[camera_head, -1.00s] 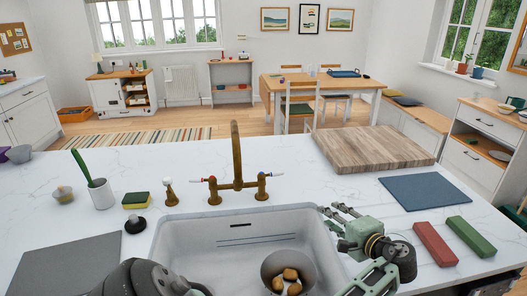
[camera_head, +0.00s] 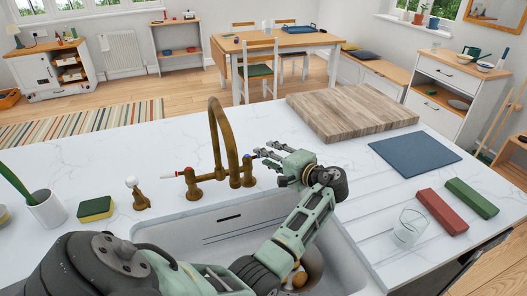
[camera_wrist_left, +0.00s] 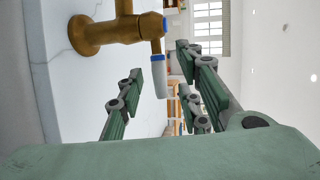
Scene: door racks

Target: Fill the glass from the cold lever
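The brass tap (camera_head: 218,140) stands behind the sink, with a red-marked lever (camera_head: 176,173) on its left. The cold lever, white with a blue end cap, shows in the left wrist view (camera_wrist_left: 159,76) on its brass valve. My left gripper (camera_head: 266,154) is at the tap's right valve (camera_head: 248,172). Its fingers are open, with the lever appearing between them in the left wrist view; contact is not clear. The clear glass (camera_head: 409,228) stands upright on the ribbed drainer right of the sink and looks empty. My right gripper is not in view.
The white sink (camera_head: 200,240) is partly covered by my left arm; a bowl with brownish things shows behind it. A wooden board (camera_head: 345,110), blue mat (camera_head: 415,152), red block (camera_head: 442,210) and green block (camera_head: 472,197) lie right. A sponge (camera_head: 96,208) lies left.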

